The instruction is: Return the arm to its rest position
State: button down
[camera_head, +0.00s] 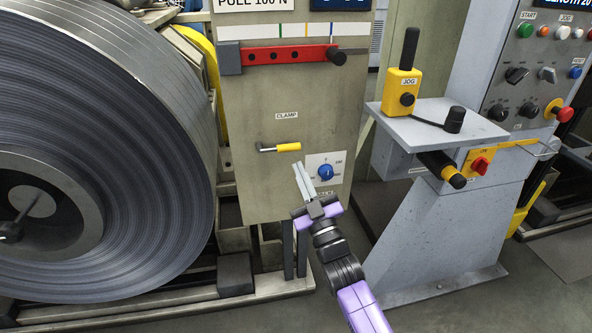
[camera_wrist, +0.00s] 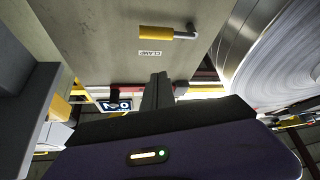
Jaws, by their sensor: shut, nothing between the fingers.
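My arm, purple and black, reaches up from the bottom of the head view. My gripper (camera_head: 300,168) has its two long grey fingers together with nothing held between them. In the head view the fingers overlap the panel just left of a blue knob (camera_head: 325,171) on a white plate, and below a yellow clamp handle (camera_head: 288,147). I cannot tell whether they touch the panel. In the wrist view the closed fingers (camera_wrist: 159,82) point up the picture, below the CLAMP label, and the yellow handle (camera_wrist: 156,33) is beyond them.
A large steel coil (camera_head: 120,130) fills the left. A red bar (camera_head: 290,54) with a black knob crosses the upper panel. At right stand a grey pedestal with a yellow JOG box (camera_head: 401,90) and a button console (camera_head: 535,75). Floor (camera_head: 450,310) is open at lower right.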

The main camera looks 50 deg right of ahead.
dwell(0.3)
jog(key=s+a+f+g+y, duration=0.25)
jog(key=s+a, duration=0.55)
jog(key=s, duration=0.4)
jog(key=s+a+f+g+y, duration=0.2)
jog(key=s+a+f+y, duration=0.15)
jog(key=s+a, duration=0.65)
jog(key=s+a+f+g+y, duration=0.25)
jog(key=s+a, duration=0.35)
jog(key=s, duration=0.9)
notch_tip(320, 180, up, 16)
jog(key=p, duration=1.6)
jog(key=shift+r, duration=0.25)
